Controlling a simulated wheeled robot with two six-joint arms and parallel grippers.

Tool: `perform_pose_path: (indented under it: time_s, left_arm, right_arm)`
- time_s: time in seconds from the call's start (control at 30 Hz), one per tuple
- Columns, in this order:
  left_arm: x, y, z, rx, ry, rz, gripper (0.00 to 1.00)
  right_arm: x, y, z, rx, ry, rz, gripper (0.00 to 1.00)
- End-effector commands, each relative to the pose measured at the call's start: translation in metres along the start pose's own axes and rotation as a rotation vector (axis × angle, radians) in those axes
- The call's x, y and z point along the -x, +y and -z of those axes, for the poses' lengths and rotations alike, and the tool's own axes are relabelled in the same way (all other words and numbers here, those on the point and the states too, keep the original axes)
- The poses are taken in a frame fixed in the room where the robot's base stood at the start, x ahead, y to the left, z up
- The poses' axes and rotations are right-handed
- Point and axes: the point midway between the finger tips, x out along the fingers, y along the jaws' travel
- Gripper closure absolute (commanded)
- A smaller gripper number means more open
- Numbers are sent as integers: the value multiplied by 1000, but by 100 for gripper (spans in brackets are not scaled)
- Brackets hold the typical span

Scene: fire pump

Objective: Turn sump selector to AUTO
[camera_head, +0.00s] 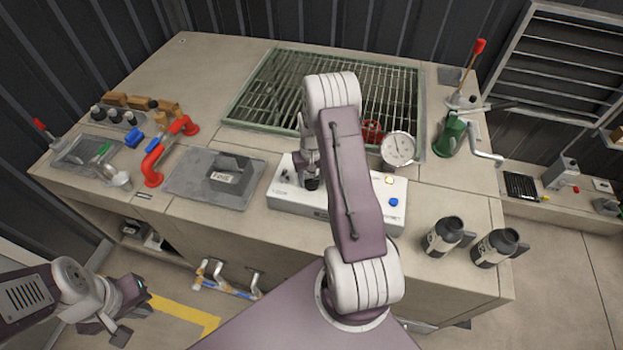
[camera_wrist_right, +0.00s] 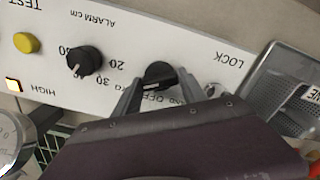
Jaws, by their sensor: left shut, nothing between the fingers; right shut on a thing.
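The sump selector (camera_wrist_right: 160,74) is a black round knob on the white control panel (camera_wrist_right: 120,20), which appears upside down in the right wrist view. My right gripper (camera_wrist_right: 158,92) is shut on it, one finger on each side. A white mark shows on the knob near the OFF lettering; the other position labels are partly covered by the fingers, so I cannot tell its exact setting. In the head view the panel (camera_head: 285,203) sits at the bench's front edge, and my right gripper (camera_head: 311,180) reaches down to it. My left gripper (camera_head: 116,328) is shut and empty, low at the left.
The alarm knob (camera_wrist_right: 84,61) is beside the selector, with the yellow TEST button (camera_wrist_right: 26,43) and lit HIGH lamp (camera_wrist_right: 13,85) beyond. A gauge (camera_head: 398,149) and two dark bottles (camera_head: 440,238) stand to the right.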

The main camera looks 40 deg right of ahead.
Motion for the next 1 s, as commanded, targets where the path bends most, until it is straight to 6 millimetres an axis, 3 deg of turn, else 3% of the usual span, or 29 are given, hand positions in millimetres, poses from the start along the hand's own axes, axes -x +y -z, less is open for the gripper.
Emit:
perform_pose_path:
  time_s: [0.17,0.2,0.27,0.63,1.0]
  left_arm:
    - [0,0,0,0,0,0,100]
    - [0,0,0,0,0,0,100]
    - [0,0,0,0,0,0,100]
    - [-2,0,0,0,0,0,100]
    - [-14,0,-2,0,0,0,100]
  right_arm:
    - [2,0,2,-4,6,0,91]
    - [2,0,2,-3,6,0,43]
    - [1,0,2,-3,5,0,29]
    - [7,0,1,-1,4,0,29]
    - [81,0,2,-2,7,0,29]
